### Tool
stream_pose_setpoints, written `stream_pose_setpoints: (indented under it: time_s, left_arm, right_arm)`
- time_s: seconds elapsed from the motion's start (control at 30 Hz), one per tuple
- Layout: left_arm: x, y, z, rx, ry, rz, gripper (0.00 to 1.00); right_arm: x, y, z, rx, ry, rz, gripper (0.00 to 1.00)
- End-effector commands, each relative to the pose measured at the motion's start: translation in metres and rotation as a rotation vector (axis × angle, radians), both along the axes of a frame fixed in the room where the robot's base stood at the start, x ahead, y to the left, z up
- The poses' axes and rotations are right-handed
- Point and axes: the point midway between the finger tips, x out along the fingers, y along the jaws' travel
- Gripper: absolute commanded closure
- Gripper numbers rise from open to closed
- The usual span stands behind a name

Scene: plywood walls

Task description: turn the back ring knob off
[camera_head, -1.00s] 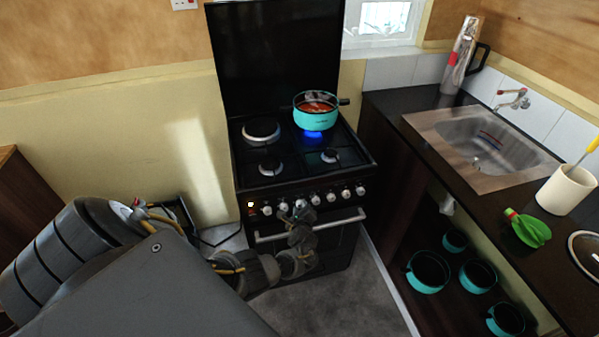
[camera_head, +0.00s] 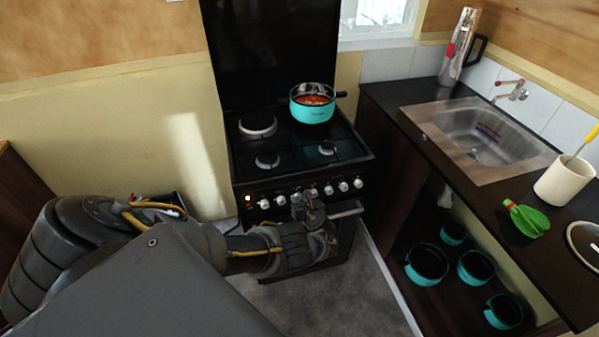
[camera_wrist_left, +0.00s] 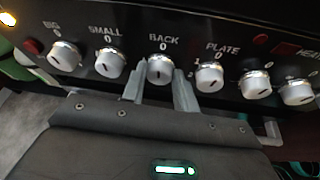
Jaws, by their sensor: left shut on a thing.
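The black stove (camera_head: 262,180) has a row of silver knobs along its front. In the left wrist view the knob labelled BACK (camera_wrist_left: 160,68) sits in the middle, under a printed 0. My left gripper (camera_wrist_left: 160,84) has one finger on each side of this knob and is shut on it. In the head view the gripper (camera_head: 299,194) is at the stove front, and it hides the knob there. A turquoise pot (camera_head: 312,113) with red contents stands on the back right burner, with no blue flame visible under it. My right gripper is out of view.
The oven handle (camera_head: 346,210) runs just below the knobs, close to my left wrist. Neighbouring knobs, SMALL (camera_wrist_left: 110,63) and PLATE (camera_wrist_left: 209,77), flank the fingers closely. A dark counter with a sink (camera_head: 480,135) stands to the right.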

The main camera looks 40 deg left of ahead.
Motion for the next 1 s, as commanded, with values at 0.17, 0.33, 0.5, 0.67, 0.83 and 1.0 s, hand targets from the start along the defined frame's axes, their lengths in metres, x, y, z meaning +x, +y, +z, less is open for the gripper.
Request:
stream_pose_setpoints:
  time_s: [0.17, 0.33, 0.5, 0.67, 0.83, 1.0]
  left_arm:
    - [0.0011, -0.0011, -0.0007, 0.029, 0.042, -0.002, 0.93]
    - [0.0014, -0.0013, -0.0004, 0.04, 0.058, -0.002, 0.93]
    - [0.0012, -0.0014, -0.0003, 0.041, 0.062, -0.001, 0.93]
    - [0.001, -0.0015, -0.0006, 0.041, 0.062, -0.002, 0.93]
    - [0.0008, -0.0014, -0.0007, 0.041, 0.062, -0.001, 0.56]
    - [0.0005, -0.0009, -0.0007, 0.041, 0.062, -0.001, 0.49]
  right_arm:
    - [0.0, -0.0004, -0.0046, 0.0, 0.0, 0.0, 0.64]
    - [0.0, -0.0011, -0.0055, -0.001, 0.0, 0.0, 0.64]
    - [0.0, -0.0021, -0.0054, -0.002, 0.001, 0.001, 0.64]
    - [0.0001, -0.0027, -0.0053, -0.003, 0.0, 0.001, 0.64]
    - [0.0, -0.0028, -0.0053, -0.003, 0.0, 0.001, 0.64]
    - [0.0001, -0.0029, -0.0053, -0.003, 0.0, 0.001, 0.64]
